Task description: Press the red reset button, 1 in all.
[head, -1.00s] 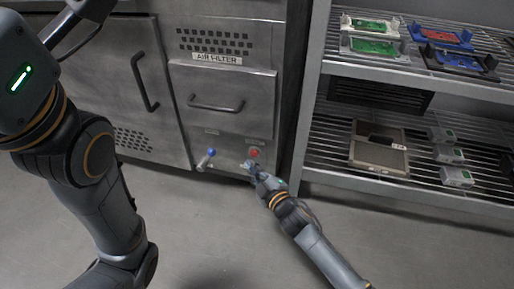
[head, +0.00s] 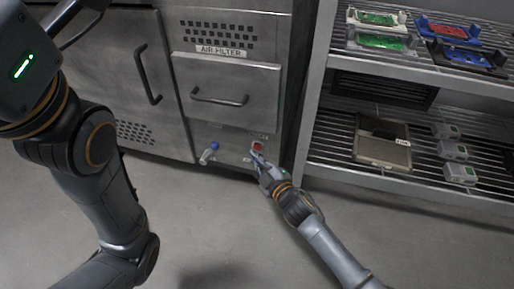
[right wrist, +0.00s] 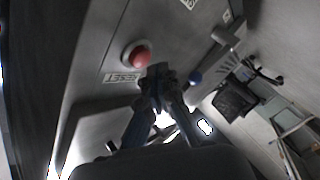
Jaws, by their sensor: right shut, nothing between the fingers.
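The red reset button (head: 257,147) sits low on the front of the steel cabinet, under the air filter drawer. In the right wrist view the red button (right wrist: 138,57) shows with a RESET label beside it. My right gripper (head: 257,160) is shut and empty, its fingertips just below the button in the head view. In the right wrist view its fingertips (right wrist: 158,72) are close to the button's lower right edge; whether they touch it I cannot tell. My left arm shows at the left of the head view, but its gripper is out of the picture.
A lever with a blue knob (head: 215,146) sits left of the button. The air filter drawer (head: 225,92) is above. A wire shelf rack (head: 440,78) with boards in coloured holders, an open box (head: 383,143) and small grey units stands at right. The floor in front is clear.

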